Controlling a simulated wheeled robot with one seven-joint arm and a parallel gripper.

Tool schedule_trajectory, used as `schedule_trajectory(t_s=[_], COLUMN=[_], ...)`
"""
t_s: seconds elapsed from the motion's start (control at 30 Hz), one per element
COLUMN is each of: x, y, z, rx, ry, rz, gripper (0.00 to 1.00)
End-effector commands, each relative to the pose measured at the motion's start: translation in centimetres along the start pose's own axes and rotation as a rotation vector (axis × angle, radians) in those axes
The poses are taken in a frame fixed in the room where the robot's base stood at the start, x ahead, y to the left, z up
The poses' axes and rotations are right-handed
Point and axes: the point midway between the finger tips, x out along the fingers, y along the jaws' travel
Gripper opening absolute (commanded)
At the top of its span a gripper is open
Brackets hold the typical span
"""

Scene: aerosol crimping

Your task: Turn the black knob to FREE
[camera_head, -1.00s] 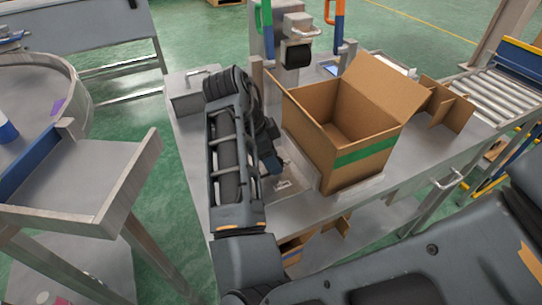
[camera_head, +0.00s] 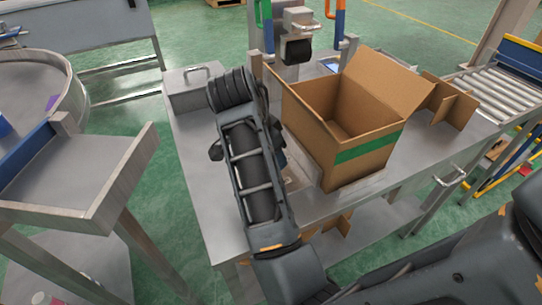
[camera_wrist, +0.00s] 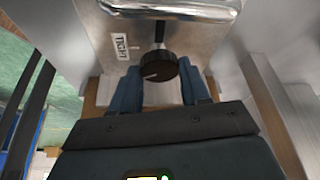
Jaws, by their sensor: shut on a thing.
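A white label reading TIGHT (camera_wrist: 122,46) is on the plate, left of the stem; no FREE label can be read. My gripper (camera_wrist: 158,77) has one blue-grey finger on each side of the knob and is shut on it.
An open cardboard box (camera_head: 362,162) stands on the metal table (camera_head: 205,185), right of my arm. Cardboard dividers (camera_head: 452,105) and a roller conveyor (camera_head: 500,92) are farther right. A metal tray stand (camera_head: 85,170) is at the left.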

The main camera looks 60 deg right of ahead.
Motion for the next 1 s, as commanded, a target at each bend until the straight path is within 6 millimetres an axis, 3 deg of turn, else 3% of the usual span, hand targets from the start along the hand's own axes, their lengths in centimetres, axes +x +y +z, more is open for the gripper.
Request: schedule_trajectory(t_s=[0.6,1.0], x=[0.06,0.07], y=[0.52,0.63], z=[-0.3,-0.31], rx=[-0.523,-0.723], ry=[0.003,-0.001], rz=[-0.214,-0.297], gripper=[0.15,0.15])
